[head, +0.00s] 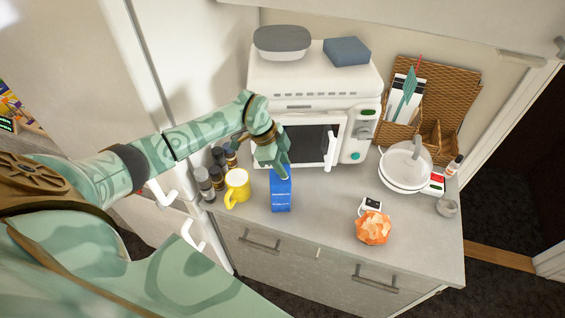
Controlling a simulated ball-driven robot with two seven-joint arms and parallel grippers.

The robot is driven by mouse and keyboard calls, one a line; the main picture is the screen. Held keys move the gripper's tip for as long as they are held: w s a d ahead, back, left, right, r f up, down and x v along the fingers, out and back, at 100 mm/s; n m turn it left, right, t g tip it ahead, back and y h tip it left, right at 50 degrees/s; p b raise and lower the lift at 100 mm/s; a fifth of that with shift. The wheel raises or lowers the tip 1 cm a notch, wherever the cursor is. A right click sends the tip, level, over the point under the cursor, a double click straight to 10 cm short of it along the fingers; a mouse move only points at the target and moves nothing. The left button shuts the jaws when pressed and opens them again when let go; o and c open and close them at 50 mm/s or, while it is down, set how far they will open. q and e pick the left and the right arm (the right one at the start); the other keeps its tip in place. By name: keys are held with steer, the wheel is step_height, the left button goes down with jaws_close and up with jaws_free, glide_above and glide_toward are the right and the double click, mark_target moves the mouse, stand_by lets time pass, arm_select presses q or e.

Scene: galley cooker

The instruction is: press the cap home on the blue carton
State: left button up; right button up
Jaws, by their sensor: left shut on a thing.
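The blue carton (281,194) stands upright on the counter, near its front edge and in front of the microwave. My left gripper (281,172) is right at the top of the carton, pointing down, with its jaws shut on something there. The fingers cover the carton's top, so the cap is hidden and I cannot tell how it sits. My right gripper is not in the head view.
A yellow mug (237,188) and several dark-lidded jars (217,178) stand left of the carton. The microwave (312,137) is close behind. An orange faceted object (373,228) and a white kitchen scale (405,187) with a bowl are to the right. Counter between is clear.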

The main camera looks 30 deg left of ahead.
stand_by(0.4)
arm_select(q)
steer(key=o, duration=1.5)
steer(key=shift+r, duration=0.15)
step_height(320, 180, up, 7)
steer(key=p, duration=0.7)
jaws_close()
stand_by(0.5)
steer(key=shift+f, duration=0.2)
